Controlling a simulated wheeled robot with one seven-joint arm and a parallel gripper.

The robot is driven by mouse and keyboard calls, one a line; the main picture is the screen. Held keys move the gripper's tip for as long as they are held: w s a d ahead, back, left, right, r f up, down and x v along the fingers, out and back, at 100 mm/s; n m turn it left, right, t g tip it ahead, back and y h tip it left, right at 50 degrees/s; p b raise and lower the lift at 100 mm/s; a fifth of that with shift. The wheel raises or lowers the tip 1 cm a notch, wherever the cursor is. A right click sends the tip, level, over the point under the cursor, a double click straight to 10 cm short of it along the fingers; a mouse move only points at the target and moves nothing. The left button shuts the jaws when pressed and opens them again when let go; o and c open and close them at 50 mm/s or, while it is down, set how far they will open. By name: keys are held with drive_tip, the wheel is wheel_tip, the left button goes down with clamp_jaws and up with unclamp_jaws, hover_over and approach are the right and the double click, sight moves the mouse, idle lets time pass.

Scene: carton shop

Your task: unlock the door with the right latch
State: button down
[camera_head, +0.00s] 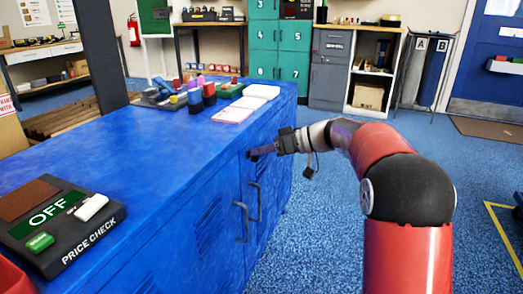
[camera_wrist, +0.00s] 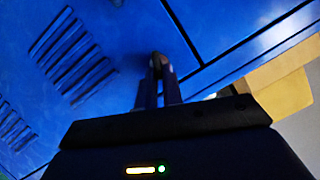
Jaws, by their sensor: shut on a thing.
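The blue cabinet (camera_head: 222,178) has two front doors with dark bar handles, a left handle (camera_head: 241,222) and a right handle (camera_head: 255,202). My gripper (camera_head: 253,153) is at the cabinet front, near its top edge and above the right handle. In the wrist view my gripper (camera_wrist: 158,66) is shut on a small dark piece against the blue door (camera_wrist: 125,30), which I take to be the right latch. The fingers hide most of the latch, so I cannot tell which way it is turned. Both doors look closed.
The cabinet top carries a price check box (camera_head: 68,218) at the near left, and coloured items and a pink-edged white pad (camera_head: 232,115) further back. Blue carpet (camera_head: 310,235) is open to the right of the cabinet. Green lockers (camera_head: 279,45) stand at the back.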

drive_tip(key=shift+w+d+f+m+g+y+p, duration=0.1)
drive_tip(key=shift+w+f+m+g+y+p, duration=0.15)
drive_tip(key=shift+m+g+y+p, duration=1)
drive_tip(key=shift+w+d+f+m+t+y+p, duration=0.2)
drive_tip(key=shift+m+p, duration=0.55)
drive_tip(key=shift+m, duration=1.45)
drive_tip(key=shift+w+a+f+m+g+y+p, duration=0.15)
drive_tip(key=shift+f+m+g+y+p, duration=0.3)
drive_tip(key=shift+m+y+p, duration=0.9)
drive_tip(key=shift+m+h+b, duration=0.35)
drive_tip(key=shift+m+h, duration=0.25)
drive_tip(key=c, duration=1.5)
unclamp_jaws()
drive_tip(key=shift+g, duration=0.3)
drive_tip(key=shift+c, duration=0.2)
drive_tip(key=shift+d, duration=0.1)
drive_tip(key=d, duration=0.7)
drive_tip(key=shift+w+d, duration=0.15)
drive_tip(key=shift+d, duration=0.2)
